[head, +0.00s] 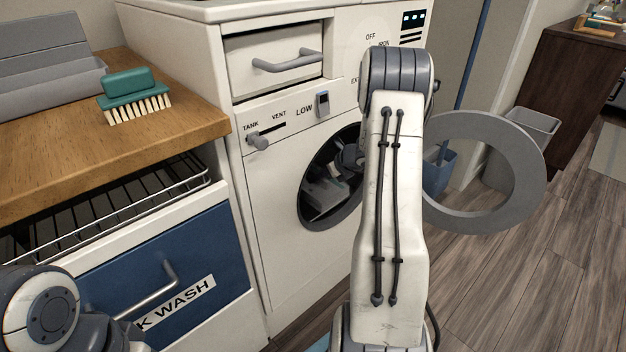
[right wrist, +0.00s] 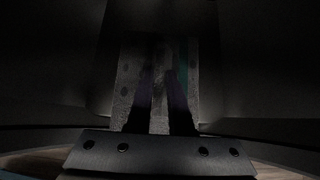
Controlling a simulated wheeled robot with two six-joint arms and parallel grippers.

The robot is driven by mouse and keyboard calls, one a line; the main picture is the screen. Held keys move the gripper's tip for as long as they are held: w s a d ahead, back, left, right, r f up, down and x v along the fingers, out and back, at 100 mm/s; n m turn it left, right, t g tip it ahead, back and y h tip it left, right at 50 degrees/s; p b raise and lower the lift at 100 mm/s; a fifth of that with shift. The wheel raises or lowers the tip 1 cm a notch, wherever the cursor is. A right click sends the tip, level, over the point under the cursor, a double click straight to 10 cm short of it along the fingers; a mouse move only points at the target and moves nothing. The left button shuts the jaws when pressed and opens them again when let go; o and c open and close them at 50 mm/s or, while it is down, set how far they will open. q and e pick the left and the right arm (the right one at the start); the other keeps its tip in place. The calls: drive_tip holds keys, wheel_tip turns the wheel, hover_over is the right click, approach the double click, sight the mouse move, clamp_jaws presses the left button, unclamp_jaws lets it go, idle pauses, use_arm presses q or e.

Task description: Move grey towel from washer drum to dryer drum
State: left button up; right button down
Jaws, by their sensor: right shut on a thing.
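A white front-loading machine (head: 275,215) marked TANK, VENT and LOW stands in the middle of the head view. Its round grey door (head: 535,180) is swung open to the right. My right arm reaches through the dark round opening (head: 309,205), and its wrist is inside the drum. In the right wrist view my right gripper (right wrist: 160,78) is shut on the grey towel (right wrist: 128,75), a dim grey patch with a teal stripe. The drum is very dark, so the towel's full shape is hidden. My left arm shows at the lower left; its gripper is out of view.
A wooden counter (head: 60,140) at the left bears a teal brush (head: 135,92) and a grey bin (head: 45,75). Below are a wire rack (head: 120,205) and a blue drawer (head: 215,240).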

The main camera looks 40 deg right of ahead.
sight(311, 170)
drive_tip(key=w, duration=0.3)
drive_tip(key=shift+w+a, duration=0.1)
drive_tip(key=shift+w, duration=0.15)
wheel_tip(311, 170, down, 4)
drive_tip(key=shift+w+r+b, duration=0.1)
drive_tip(key=shift+r+b, duration=0.05)
drive_tip(key=shift+b, duration=0.95)
drive_tip(key=shift+r, duration=0.1)
drive_tip(key=c, duration=0.8)
unclamp_jaws()
